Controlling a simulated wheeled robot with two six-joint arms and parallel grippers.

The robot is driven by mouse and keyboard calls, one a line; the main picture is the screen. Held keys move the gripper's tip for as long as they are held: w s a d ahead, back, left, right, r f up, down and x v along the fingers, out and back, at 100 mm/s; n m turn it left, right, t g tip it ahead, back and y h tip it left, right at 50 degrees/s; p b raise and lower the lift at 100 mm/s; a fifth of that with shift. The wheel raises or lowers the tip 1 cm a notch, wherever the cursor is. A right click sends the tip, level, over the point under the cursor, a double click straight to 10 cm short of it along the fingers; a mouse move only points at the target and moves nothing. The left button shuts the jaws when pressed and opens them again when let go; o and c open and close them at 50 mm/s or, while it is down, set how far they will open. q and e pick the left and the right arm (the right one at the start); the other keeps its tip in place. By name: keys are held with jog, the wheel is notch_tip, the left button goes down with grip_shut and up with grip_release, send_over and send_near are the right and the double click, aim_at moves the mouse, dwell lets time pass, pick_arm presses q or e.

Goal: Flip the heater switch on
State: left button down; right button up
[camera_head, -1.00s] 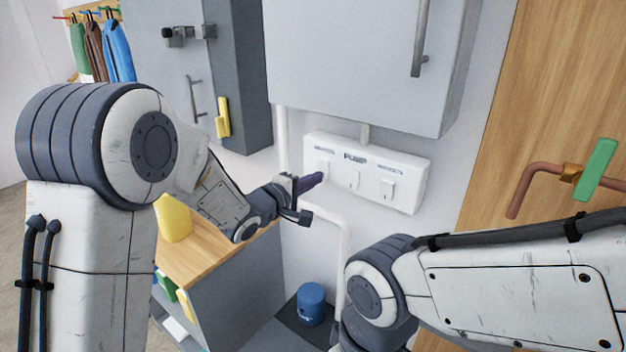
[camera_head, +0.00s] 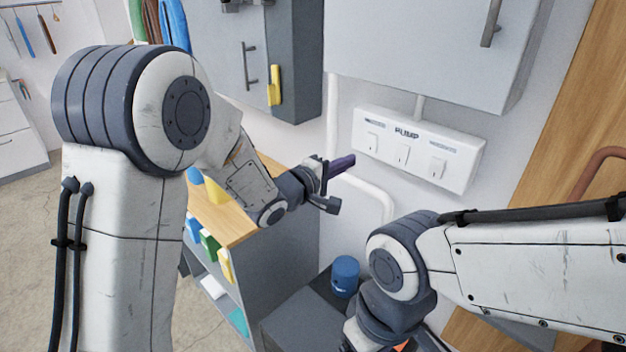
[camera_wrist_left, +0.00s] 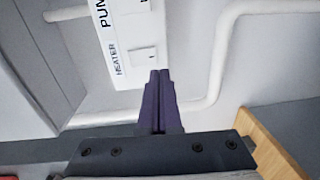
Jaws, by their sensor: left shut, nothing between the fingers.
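A white switch panel (camera_head: 410,168) with the word PUMP at its top middle hangs on the wall in the head view. It has three rocker switches in a row. The left one is the heater switch (camera_head: 372,141); the left wrist view shows the HEATER label beside this switch (camera_wrist_left: 143,56). My left gripper (camera_head: 350,160), with purple fingers, is shut and empty, just left of and below the panel's left end. In the left wrist view its fingertips (camera_wrist_left: 160,73) appear just below the heater switch; I cannot tell whether they touch. My right gripper is out of view.
A grey wall cabinet (camera_head: 420,60) hangs above the panel. White pipes (camera_head: 375,195) run beside and below it. A wooden-topped shelf unit (camera_head: 225,215) stands below my left forearm. A blue canister (camera_head: 345,275) stands low down. A wooden board (camera_head: 590,110) is at right.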

pick_arm(q)
jog(key=f+v, duration=0.2)
jog(key=v, duration=0.6)
jog(key=shift+s+b, duration=0.25)
jog(key=shift+b, duration=0.1)
jog(key=shift+a, duration=0.1)
